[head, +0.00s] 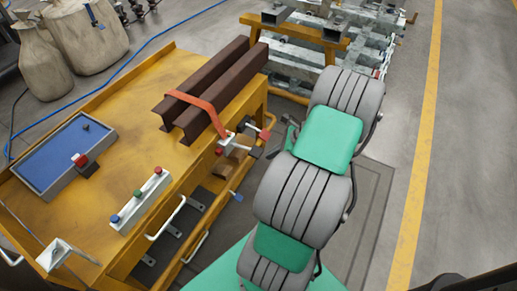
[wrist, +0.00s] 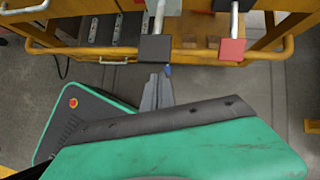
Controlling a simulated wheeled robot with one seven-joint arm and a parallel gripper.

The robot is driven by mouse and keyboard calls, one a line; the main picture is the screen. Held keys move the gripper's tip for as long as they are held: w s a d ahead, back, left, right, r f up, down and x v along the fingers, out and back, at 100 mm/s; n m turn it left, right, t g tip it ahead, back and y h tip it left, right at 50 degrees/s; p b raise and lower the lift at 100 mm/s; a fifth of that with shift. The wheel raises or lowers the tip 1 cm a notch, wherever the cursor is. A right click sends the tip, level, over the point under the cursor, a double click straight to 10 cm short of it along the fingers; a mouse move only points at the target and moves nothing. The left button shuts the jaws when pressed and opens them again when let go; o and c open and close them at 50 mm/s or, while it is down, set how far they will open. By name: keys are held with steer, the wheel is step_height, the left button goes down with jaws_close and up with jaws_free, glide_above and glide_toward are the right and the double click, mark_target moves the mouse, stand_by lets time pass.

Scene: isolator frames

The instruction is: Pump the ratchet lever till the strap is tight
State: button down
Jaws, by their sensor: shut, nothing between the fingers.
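An orange strap (head: 203,105) runs over two brown steel beams (head: 225,80) on the yellow cart and down to a ratchet (head: 232,138) at its side edge. Two metal rods stick out there. One ends in a red grip (head: 265,134), the other in a dark block (head: 255,152). In the wrist view the red grip (wrist: 232,50) is at upper right and the dark block (wrist: 155,47) at upper centre. My gripper (wrist: 158,80) is shut and empty, its tips appearing just below the dark block. Contact cannot be told. In the head view my arm mostly hides it.
The yellow cart top (head: 150,120) carries a blue tray (head: 62,155) and a button box (head: 140,200). Cart handles (head: 165,218) jut out along its side. A rack of metal parts (head: 325,50) stands behind. The floor on the right is clear.

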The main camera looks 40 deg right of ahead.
steer(key=p+v, duration=0.1)
steer(key=v, duration=0.7)
steer(key=shift+f, duration=0.1)
stand_by(0.9)
steer(key=w+a+r+n+g+h+p, duration=0.15)
steer(key=w+a+r+n+p, duration=0.25)
steer(key=a+r+n, duration=0.4)
steer(key=w+a+r+n+g+p, duration=0.2)
steer(key=w+a+r+n+p, duration=0.3)
steer(key=a+r, duration=0.45)
steer(key=s+a+r+n+h+p, duration=0.2)
steer(key=s+a+r+n+p, duration=0.3)
steer(key=a+r+n, duration=0.8)
steer(key=s+a+n, duration=0.2)
steer(key=n, duration=0.1)
steer(key=shift+s+t+h, duration=0.3)
steer(key=shift+t+h, duration=0.05)
